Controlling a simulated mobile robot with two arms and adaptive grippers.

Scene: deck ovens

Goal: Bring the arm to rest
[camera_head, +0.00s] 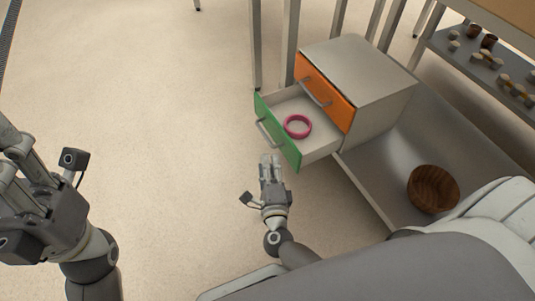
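My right gripper (270,160) is in the middle of the head view, in front of the open green drawer (281,136). Its two fingers point up the picture with a narrow gap between them, and nothing shows in them. It appears apart from the drawer. My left gripper (18,178) is large at the left edge, over bare floor. Its fingertips are cut off by the picture edge, so its opening is hidden. Part of my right arm (297,256) shows below the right gripper.
A pink ring (298,126) lies in the pulled-out drawer. Above it is a shut orange drawer (325,91) in a grey cabinet (368,75). A wooden bowl (433,188) stands on the metal shelf (385,172). The floor (150,90) at left is clear.

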